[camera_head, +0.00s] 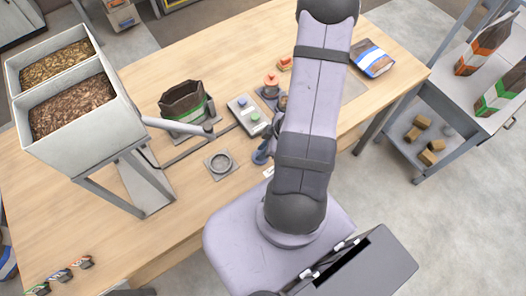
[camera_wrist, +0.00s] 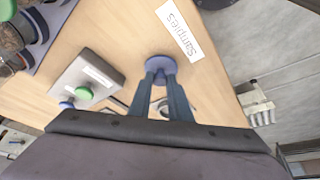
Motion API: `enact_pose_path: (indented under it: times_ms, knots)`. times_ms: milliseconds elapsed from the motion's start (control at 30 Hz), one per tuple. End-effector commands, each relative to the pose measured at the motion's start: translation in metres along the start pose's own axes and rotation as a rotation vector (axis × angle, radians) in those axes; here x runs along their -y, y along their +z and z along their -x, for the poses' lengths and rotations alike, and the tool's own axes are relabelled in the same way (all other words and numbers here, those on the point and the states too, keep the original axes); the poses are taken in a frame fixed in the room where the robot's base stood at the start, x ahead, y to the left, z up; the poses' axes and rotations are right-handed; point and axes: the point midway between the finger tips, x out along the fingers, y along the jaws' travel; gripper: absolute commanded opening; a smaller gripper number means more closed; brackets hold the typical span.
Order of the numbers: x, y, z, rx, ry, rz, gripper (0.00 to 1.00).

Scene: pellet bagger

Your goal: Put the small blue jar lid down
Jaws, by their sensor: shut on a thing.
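The small blue jar lid (camera_wrist: 161,66) is between the fingertips of my gripper (camera_wrist: 161,78) in the wrist view, beside a white "Samples" label (camera_wrist: 180,30). My gripper is shut on it. In the head view the lid (camera_head: 259,157) shows as a blue disc just left of my arm, near the label (camera_head: 268,172). The gripper there is partly hidden by my arm. I cannot tell whether the lid touches the wooden table (camera_head: 190,225) or hangs just above it.
A grey button box (camera_head: 243,115) with green and blue buttons stands close by. Jars on a dark tray (camera_head: 268,93) stand behind it. A square plate with a ring (camera_head: 220,163) lies to the left. An open bag (camera_head: 186,102) stands beside the pellet hopper (camera_head: 75,100).

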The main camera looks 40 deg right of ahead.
Motion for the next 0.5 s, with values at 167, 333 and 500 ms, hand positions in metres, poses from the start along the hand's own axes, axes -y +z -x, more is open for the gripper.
enact_pose_path:
  times_ms: [167, 333, 500]
  knots:
    - [-0.0001, 0.0006, -0.0017, 0.0, 0.0, 0.001, 0.0]
    - [0.0, 0.001, -0.0026, 0.0, 0.0, 0.001, 0.0]
    - [0.0, 0.0018, -0.0045, 0.0, 0.0, 0.001, 0.32]
